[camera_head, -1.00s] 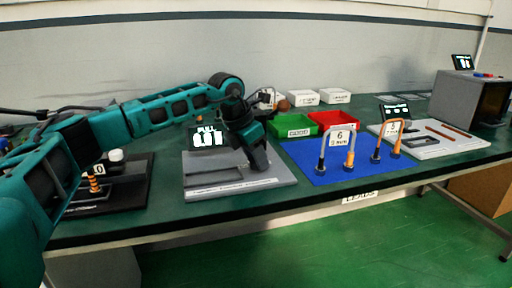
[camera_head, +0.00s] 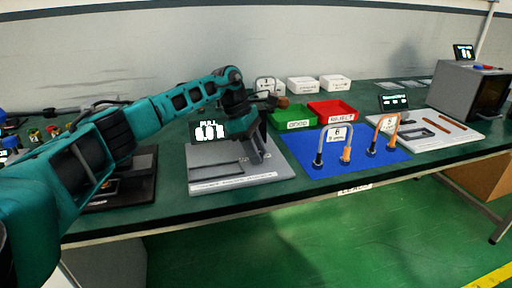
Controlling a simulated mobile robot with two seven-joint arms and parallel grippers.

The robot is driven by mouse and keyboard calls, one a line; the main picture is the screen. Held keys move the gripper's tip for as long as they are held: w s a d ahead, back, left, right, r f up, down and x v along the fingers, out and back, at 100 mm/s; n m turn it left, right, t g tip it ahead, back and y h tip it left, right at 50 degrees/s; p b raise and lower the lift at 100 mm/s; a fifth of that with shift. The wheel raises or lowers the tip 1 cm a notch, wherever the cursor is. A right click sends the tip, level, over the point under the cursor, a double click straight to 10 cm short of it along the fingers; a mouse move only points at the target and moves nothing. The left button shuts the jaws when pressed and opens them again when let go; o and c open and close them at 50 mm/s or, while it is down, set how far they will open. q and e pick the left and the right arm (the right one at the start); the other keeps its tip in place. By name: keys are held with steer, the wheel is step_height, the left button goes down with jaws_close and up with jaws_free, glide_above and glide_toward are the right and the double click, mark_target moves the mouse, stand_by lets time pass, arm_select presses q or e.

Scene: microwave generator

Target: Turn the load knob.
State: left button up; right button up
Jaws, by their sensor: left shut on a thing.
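The pull tester has a grey base (camera_head: 235,178) with a raised slotted plate and a small dark screen (camera_head: 208,131) reading PULL. It stands on the green table, left of the blue mat. My left gripper (camera_head: 246,128) points down at the tester's upright, right of the screen. It is shut on a part there, seemingly the load knob, which the fingers and wrist hide. A brown rounded handle end (camera_head: 283,102) sticks out to the right behind my wrist. My right gripper is not in view.
A blue mat (camera_head: 305,158) with two labelled shackles lies to the right. Green (camera_head: 294,124) and red (camera_head: 347,118) bins and white boxes stand behind it. A white tray and a grey microwave-like box (camera_head: 461,92) are farther right. A black base lies left under my arm.

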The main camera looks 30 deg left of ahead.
arm_select(q)
steer(key=shift+m+g, duration=0.4)
steer(key=shift+m, duration=0.6)
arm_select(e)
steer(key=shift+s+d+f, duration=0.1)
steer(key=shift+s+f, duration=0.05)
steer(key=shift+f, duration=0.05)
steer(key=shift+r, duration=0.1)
arm_select(q)
steer(key=o, duration=1)
steer(key=shift+o, duration=0.2)
steer(key=shift+r, duration=0.1)
steer(key=p+v, duration=0.1)
steer(key=v, duration=1.1)
steer(key=shift+a+r+p, duration=0.25)
steer(key=shift+r+p, duration=0.1)
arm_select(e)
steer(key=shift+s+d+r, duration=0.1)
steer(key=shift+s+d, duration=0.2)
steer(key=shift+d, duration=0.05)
